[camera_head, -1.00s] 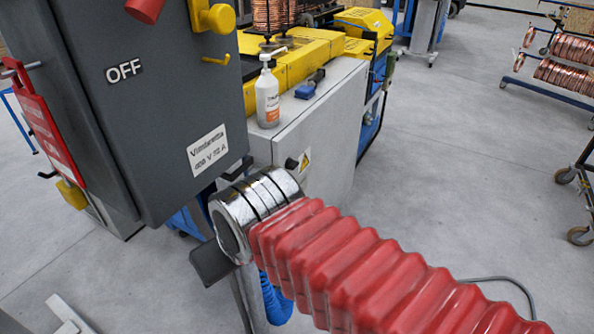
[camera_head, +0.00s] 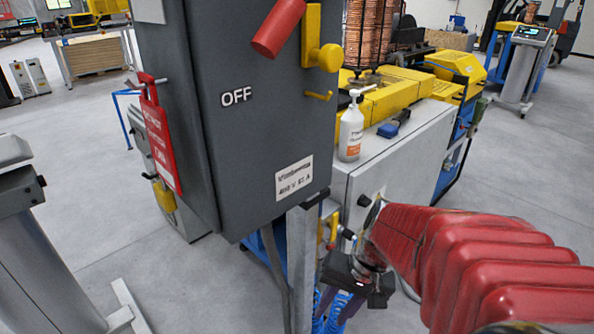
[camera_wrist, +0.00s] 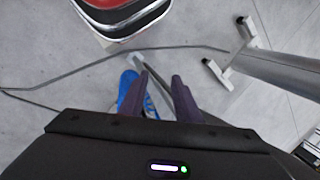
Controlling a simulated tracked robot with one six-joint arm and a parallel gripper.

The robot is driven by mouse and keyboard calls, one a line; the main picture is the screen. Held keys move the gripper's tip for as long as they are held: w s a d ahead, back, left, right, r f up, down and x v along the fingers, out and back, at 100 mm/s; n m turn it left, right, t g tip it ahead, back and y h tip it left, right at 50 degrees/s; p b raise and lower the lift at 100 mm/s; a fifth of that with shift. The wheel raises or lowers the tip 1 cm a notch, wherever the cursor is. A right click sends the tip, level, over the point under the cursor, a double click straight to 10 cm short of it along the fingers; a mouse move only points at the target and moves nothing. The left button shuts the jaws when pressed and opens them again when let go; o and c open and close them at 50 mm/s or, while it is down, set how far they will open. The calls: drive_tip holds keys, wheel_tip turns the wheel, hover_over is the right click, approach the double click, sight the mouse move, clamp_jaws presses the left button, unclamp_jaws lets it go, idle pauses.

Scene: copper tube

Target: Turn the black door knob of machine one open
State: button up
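A small round black knob (camera_head: 364,201) shows on the front of the light grey cabinet (camera_head: 405,160) in the head view, just left of my red arm sleeve. I cannot tell for certain that this is the door knob of machine one. My gripper (camera_head: 333,314) is lower and to the left of the knob, apart from it, pointing down beside a metal post. In the wrist view my gripper (camera_wrist: 160,78) shows two dark purple fingers with an empty gap between them. The wrist view shows floor and a blue hose beyond the fingers, and no knob.
A dark grey electrical box (camera_head: 245,110) marked OFF stands close on the left, on a metal post (camera_head: 301,270). A spray bottle (camera_head: 351,130) stands on the cabinet. A blue coiled hose (camera_head: 338,312) hangs near my gripper. Open floor (camera_head: 535,160) lies to the right.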

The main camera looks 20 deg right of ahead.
wheel_tip(320, 180, down, 4)
drive_tip(key=w+d+m+t+y, duration=0.2)
drive_tip(key=m+y, duration=0.2)
drive_tip(key=m+t+h, duration=0.7)
drive_tip(key=t+h, duration=0.1)
drive_tip(key=t, duration=0.7)
approach(368, 205)
drive_tip(key=s, duration=0.6)
drive_tip(key=shift+w+r, duration=0.1)
drive_tip(key=shift+w, duration=0.05)
drive_tip(key=w, duration=1.4)
drive_tip(key=shift+d, duration=0.35)
drive_tip(key=shift+s, duration=0.1)
drive_tip(key=shift+c, duration=0.6)
